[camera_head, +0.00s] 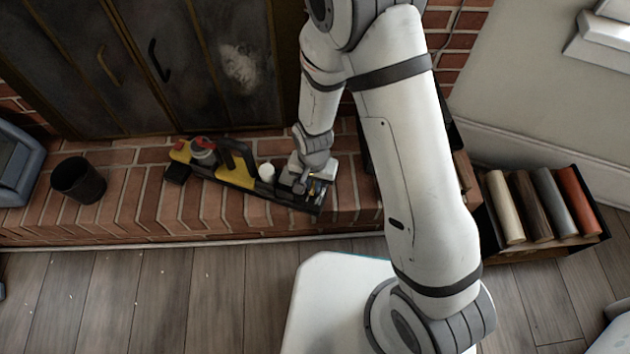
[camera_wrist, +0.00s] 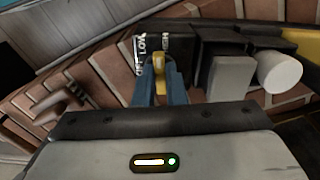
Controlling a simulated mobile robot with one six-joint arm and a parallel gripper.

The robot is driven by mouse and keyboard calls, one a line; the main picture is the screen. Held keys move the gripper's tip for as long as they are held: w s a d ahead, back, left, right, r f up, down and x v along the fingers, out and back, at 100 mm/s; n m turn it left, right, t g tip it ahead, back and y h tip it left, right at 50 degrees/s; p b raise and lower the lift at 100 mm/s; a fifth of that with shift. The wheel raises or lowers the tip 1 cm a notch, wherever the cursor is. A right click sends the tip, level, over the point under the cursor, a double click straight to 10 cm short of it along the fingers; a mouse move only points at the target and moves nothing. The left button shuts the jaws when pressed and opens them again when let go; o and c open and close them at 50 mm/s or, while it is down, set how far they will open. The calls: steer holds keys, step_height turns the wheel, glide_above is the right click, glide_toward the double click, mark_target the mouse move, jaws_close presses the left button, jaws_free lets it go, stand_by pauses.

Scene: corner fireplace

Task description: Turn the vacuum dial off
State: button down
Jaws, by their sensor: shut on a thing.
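The black and yellow vacuum (camera_head: 235,180) lies along the brick hearth in the head view. Its black panel shows in the wrist view (camera_wrist: 183,46), with white lettering that seems to read OFF, LOW and HIGH. A small yellow dial (camera_wrist: 159,60) stands out from this panel, below and beside the lettering. My gripper (camera_wrist: 159,80) is shut on the dial, with one blue finger on each side. I cannot tell exactly which mark the dial points at. In the head view my gripper (camera_head: 308,184) is at the vacuum's right end, and the dial is hidden there.
The dark fireplace doors (camera_head: 165,65) rise behind the hearth. A black cup (camera_head: 78,181) stands at the left, and a crate of colored rolls (camera_head: 590,242) at the right.

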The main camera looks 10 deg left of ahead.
steer(key=n+p, duration=0.1)
steer(key=n, duration=0.3)
steer(key=shift+r, duration=0.1)
steer(key=n+p, duration=0.1)
steer(key=n, duration=0.3)
steer(key=shift+w+d+n, duration=0.1)
steer(key=shift+n, duration=0.2)
steer(key=n, duration=0.4)
steer(key=shift+p, duration=0.35)
steer(key=shift+w+d+n, duration=0.1)
steer(key=shift+n, duration=2)
steer(key=shift+p, duration=0.3)
steer(key=c, duration=1.5)
jaws_free()
step_height(320, 180, up, 8)
steer(key=p, duration=0.3)
